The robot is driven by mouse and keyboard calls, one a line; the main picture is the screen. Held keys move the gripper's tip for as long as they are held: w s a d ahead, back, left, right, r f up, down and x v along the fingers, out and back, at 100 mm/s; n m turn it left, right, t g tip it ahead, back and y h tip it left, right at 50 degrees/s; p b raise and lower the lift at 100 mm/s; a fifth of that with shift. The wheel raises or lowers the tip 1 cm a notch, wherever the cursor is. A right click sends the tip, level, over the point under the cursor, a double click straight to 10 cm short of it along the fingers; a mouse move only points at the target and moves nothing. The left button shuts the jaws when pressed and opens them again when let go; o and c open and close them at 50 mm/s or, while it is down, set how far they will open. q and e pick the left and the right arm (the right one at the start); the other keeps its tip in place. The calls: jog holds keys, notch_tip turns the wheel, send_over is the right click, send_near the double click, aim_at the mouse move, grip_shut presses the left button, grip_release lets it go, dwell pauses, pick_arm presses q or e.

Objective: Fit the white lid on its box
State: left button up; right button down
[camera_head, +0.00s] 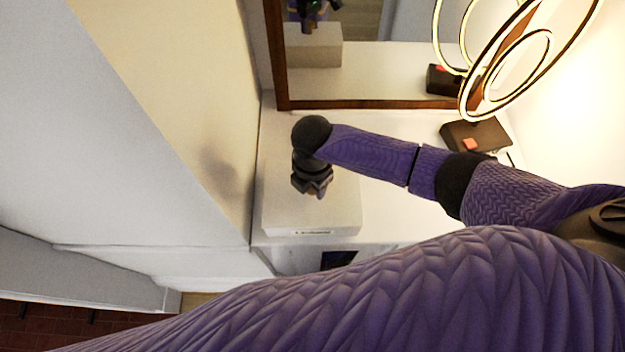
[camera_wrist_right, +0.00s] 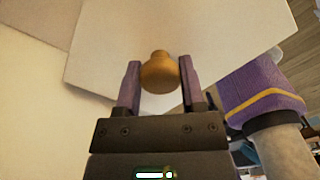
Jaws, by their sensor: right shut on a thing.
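A white box (camera_head: 285,224) stands on the white surface in the head view, with a small lettered label on its front. My right gripper (camera_head: 314,193) points down over its top. In the right wrist view the right gripper (camera_wrist_right: 158,66) is shut on a round wooden knob (camera_wrist_right: 160,76), which stands on the pale, flat white lid (camera_wrist_right: 215,28). In the head view the lid and box look like one white block, and I cannot tell whether the lid is seated or slightly raised. My left gripper is not in view.
A brown-framed mirror (camera_head: 375,103) stands behind the surface and reflects the box and gripper. A dark box with a red patch (camera_head: 476,136) lies at the right. Ring-shaped lamps (camera_head: 520,65) hang at upper right. A cream wall (camera_head: 185,80) rises close on the left.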

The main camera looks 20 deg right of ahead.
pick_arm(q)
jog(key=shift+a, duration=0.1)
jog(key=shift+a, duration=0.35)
pick_arm(e)
jog(key=shift+c, duration=0.3)
grip_release()
jog(key=shift+o, duration=0.3)
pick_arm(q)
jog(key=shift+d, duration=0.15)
pick_arm(e)
jog(key=shift+r, duration=0.15)
notch_tip(320, 180, up, 3)
jog(key=p, duration=0.3)
notch_tip(320, 180, up, 4)
jog(key=p, duration=0.4)
jog(key=shift+p, duration=0.3)
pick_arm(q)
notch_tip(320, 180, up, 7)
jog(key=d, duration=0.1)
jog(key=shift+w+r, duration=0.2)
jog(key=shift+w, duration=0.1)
pick_arm(e)
jog(key=shift+f, duration=0.2)
